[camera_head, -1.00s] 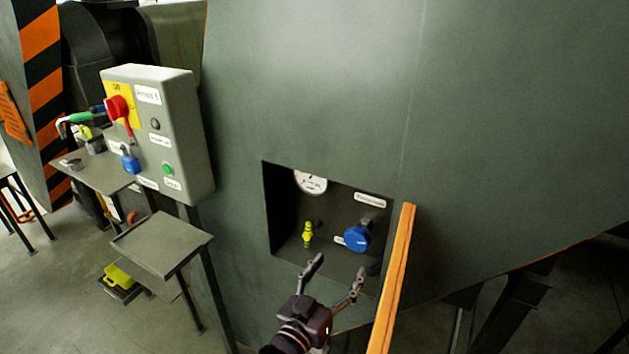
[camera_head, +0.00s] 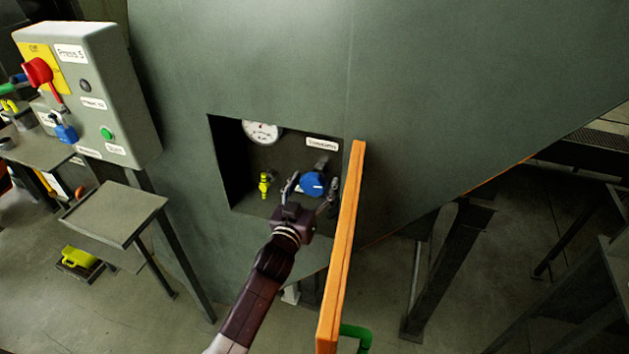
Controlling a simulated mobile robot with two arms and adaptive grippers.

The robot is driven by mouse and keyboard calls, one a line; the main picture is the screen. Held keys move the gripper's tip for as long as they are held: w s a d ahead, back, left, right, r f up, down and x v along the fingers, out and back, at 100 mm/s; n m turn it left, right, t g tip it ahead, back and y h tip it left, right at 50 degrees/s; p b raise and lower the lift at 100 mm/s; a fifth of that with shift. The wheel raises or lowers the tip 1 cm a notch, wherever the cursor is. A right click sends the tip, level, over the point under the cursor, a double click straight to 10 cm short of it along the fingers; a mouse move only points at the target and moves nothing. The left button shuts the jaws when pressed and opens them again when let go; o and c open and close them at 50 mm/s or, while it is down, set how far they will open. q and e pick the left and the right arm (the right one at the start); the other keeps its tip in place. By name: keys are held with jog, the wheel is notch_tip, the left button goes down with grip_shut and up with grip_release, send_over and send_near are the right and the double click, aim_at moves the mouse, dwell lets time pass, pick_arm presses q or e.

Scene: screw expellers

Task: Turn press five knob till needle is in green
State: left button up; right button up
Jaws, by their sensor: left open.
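The blue knob (camera_head: 312,183) sits in a square recess in the large green-grey machine body. A round white gauge (camera_head: 262,132) is at the recess's upper left, its top edge partly cut off by the recess; its needle and any green zone are too small to read. My left gripper (camera_head: 312,191) is open, with one finger to the left of the blue knob and the other to its right. I cannot tell whether the fingers touch the knob. My right gripper is not in view.
A yellow-green valve fitting (camera_head: 265,185) stands left of the knob. An orange-edged open door (camera_head: 343,245) juts out just right of my gripper. The control box (camera_head: 90,95) labelled Press 5 and a small grey table (camera_head: 115,212) stand at the left.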

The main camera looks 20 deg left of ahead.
pick_arm(q)
jog(key=shift+w, duration=0.25)
jog(key=shift+c, duration=0.6)
jog(key=c, duration=1.1)
jog(key=shift+o, duration=0.2)
jog(key=shift+m, duration=0.3)
jog(key=m, duration=0.3)
jog(key=shift+a+m+b, duration=0.1)
jog(key=shift+m+b, duration=0.3)
jog(key=shift+m, duration=2.1)
